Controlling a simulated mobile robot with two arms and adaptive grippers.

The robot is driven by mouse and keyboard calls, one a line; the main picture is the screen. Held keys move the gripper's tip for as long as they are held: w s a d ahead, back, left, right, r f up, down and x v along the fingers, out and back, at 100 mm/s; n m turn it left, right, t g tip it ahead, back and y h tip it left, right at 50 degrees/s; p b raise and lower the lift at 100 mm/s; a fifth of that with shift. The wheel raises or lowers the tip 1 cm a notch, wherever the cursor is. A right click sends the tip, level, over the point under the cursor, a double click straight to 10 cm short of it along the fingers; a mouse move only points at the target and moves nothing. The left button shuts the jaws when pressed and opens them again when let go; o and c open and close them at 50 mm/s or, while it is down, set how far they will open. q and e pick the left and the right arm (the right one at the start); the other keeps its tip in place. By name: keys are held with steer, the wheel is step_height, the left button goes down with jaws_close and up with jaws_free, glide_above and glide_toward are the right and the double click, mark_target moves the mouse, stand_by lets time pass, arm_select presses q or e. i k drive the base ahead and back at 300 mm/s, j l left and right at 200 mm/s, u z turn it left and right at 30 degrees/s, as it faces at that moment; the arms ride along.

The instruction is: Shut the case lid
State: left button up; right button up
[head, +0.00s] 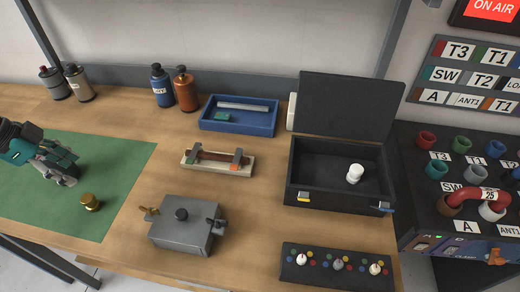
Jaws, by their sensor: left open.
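The black case (336,199) stands open at the right part of the bench. Its lid (346,104) stands up at the back, leaning slightly away. A white knob-like object (355,173) is inside the case. Two latches, one yellow (303,197) and one bluish (381,208), are on the front edge. My left gripper (70,173) is open and empty over the green mat at the far left, well away from the case. My right gripper is not in view.
A brass knob (90,202) sits on the green mat (115,165). A grey box (182,232), a control strip (338,263), a blue tray (240,124) and a fuse holder (218,165) stand left and in front of the case. Bottles stand behind. A socket panel (450,200) is at right.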

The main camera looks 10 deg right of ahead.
mark_target(329, 105)
steer(key=z, duration=0.95)
